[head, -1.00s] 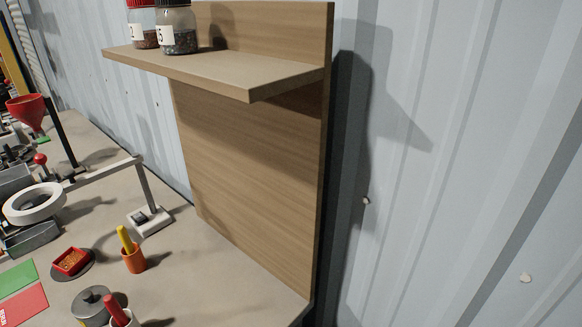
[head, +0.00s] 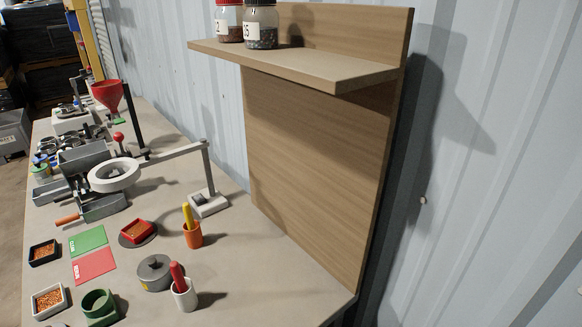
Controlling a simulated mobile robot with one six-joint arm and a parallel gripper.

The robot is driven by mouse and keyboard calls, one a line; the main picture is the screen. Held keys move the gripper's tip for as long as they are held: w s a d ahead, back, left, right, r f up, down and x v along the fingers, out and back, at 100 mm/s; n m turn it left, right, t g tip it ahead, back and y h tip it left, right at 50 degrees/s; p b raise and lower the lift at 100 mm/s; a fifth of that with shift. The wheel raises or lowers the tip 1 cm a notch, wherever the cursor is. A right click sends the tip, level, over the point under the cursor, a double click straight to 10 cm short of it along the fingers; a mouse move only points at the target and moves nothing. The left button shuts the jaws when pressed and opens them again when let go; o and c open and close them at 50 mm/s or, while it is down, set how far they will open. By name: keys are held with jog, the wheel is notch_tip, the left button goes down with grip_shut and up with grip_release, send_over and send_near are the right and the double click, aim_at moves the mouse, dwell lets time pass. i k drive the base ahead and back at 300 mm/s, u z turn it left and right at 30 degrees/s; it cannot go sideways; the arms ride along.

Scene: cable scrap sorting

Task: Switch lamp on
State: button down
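The lamp stands on the workbench in the head view. It has a white ring-shaped head (head: 101,184) at the left, a grey jointed arm (head: 172,153) and a pale base (head: 208,207) near the wooden panel. A dark spot that may be a switch (head: 198,198) shows on the base, too small to read. I cannot tell from the ring whether it is lit. My gripper is not in view.
The workbench (head: 240,270) holds an orange cup (head: 193,238), a white cup (head: 186,297), a grey lidded pot (head: 155,271), small trays, and green and red cards. A wooden shelf (head: 310,65) with jars overhangs the right side. A red funnel (head: 108,94) stands farther back.

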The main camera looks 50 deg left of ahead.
aim_at(199, 199)
jog(key=u, duration=2.9)
jog(key=k, duration=0.35)
jog(key=z, duration=0.3)
jog(key=i, duration=1)
jog(key=u, duration=0.1)
